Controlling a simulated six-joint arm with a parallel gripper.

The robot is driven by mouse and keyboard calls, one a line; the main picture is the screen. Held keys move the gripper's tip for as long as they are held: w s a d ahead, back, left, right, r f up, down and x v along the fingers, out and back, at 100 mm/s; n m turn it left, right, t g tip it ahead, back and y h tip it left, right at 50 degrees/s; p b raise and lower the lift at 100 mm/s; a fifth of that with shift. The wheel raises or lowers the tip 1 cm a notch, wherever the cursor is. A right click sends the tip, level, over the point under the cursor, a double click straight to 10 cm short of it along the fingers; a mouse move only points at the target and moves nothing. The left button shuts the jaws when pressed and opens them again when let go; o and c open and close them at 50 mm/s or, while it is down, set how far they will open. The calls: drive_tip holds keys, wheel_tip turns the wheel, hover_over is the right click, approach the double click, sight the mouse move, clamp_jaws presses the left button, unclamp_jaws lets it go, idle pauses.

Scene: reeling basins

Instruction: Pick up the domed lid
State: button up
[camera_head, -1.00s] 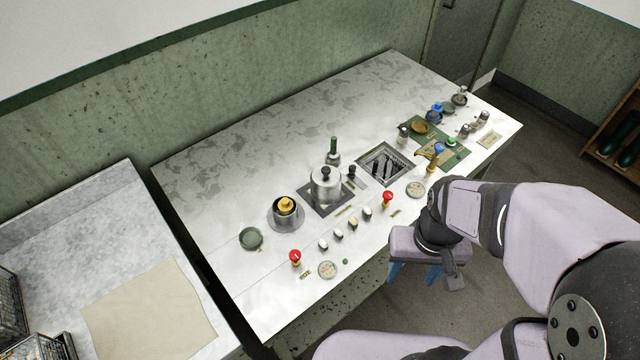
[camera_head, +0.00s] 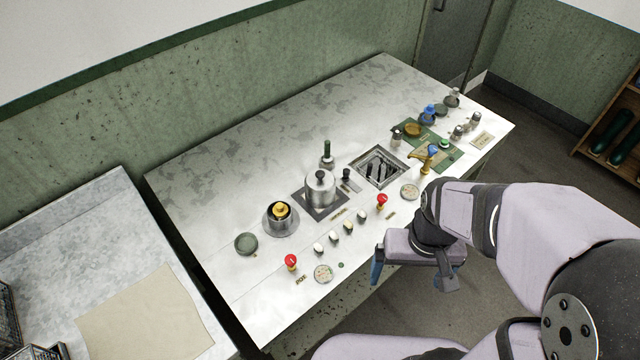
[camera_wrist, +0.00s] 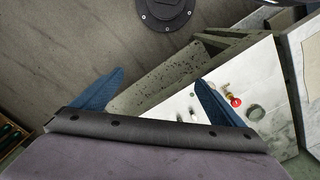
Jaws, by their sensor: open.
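A shiny silver pot with a domed lid (camera_head: 320,178) and a black knob on top stands on a dark square plate near the middle of the steel counter (camera_head: 250,160). My gripper (camera_head: 408,266) hangs in front of the counter's near edge, to the right of and nearer than the lid, empty and apart from it. In the wrist view my gripper (camera_wrist: 156,92) shows two blue fingers spread wide with nothing between them. The lid cannot be made out in the wrist view.
A small pot with a yellow knob (camera_head: 281,212) stands left of the lid. Red-topped knobs (camera_head: 382,201) and several pale buttons line the near side. A recessed grate (camera_head: 378,166), a yellow tap (camera_head: 424,157) and a green mat (camera_head: 440,147) lie right. The back of the counter is clear.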

drive_tip(key=w+a+f+t+b, duration=0.1)
drive_tip(key=w+a+f+b, duration=0.15)
drive_tip(key=w, duration=0.65)
drive_tip(key=n+t+b, duration=0.2)
drive_tip(key=t+b, duration=0.2)
approach(320, 183)
drive_tip(key=shift+y, duration=0.4)
drive_tip(key=x, duration=0.6)
drive_tip(key=shift+w+d, duration=0.2)
drive_tip(key=shift+w, duration=0.15)
drive_tip(key=shift+g, duration=0.3)
drive_tip(key=shift+d+p+x, duration=0.1)
drive_tip(key=shift+p+x, duration=0.85)
drive_tip(key=shift+x, duration=0.85)
drive_tip(key=shift+d+p+x, duration=0.15)
drive_tip(key=shift+p+x, duration=0.8)
drive_tip(key=shift+x, duration=0.85)
drive_tip(key=shift+s, duration=0.1)
drive_tip(key=shift+c, duration=0.4)
drive_tip(key=c, duration=1.1)
